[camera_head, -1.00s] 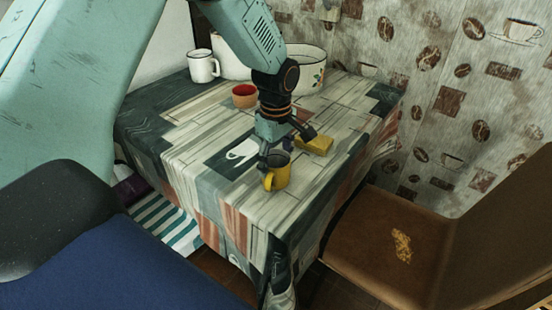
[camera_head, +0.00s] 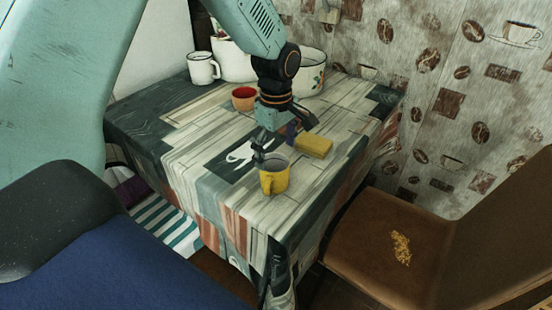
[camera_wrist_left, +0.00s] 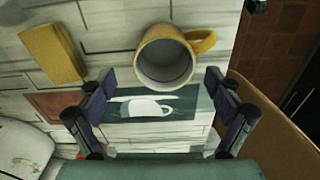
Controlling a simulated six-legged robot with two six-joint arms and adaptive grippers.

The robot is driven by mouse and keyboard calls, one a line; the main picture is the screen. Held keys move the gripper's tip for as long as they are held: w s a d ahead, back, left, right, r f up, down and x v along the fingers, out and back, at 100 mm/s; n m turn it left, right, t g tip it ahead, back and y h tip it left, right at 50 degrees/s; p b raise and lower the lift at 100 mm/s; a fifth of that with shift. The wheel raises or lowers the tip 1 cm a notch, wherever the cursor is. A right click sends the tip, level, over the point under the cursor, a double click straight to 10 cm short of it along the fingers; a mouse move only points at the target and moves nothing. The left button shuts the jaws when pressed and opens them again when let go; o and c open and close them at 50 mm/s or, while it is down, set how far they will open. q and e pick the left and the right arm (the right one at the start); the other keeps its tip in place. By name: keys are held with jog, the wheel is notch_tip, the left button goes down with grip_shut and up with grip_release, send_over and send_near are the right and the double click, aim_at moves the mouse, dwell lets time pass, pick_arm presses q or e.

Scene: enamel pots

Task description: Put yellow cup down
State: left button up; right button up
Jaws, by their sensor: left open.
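The yellow cup (camera_head: 275,180) stands upright on the cloth-covered table (camera_head: 228,192) near its front edge. In the left wrist view the cup (camera_wrist_left: 166,62) shows from above, empty, with a grey inside and its handle to the upper right. My left gripper (camera_head: 278,143) is open just behind the cup in the head view. In the left wrist view the open fingers of this gripper (camera_wrist_left: 160,103) are spread wide, with the cup ahead of them and nothing held between them. My right gripper does not show.
A yellow block (camera_head: 314,146) lies right of the gripper. A red-orange cup (camera_head: 244,101), a white mug (camera_head: 203,70) and a floral white pot (camera_head: 309,75) stand farther back. A brown chair (camera_head: 385,245) is at the right. The table's front edge is close to the cup.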

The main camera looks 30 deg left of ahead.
pick_arm(q)
notch_tip(320, 180, up, 9)
jog(key=p, duration=0.1)
jog(key=shift+f+p, duration=0.15)
jog(key=shift+p, duration=0.2)
jog(key=shift+s, duration=0.15)
jog(key=shift+f, duration=0.1)
dwell(0.3)
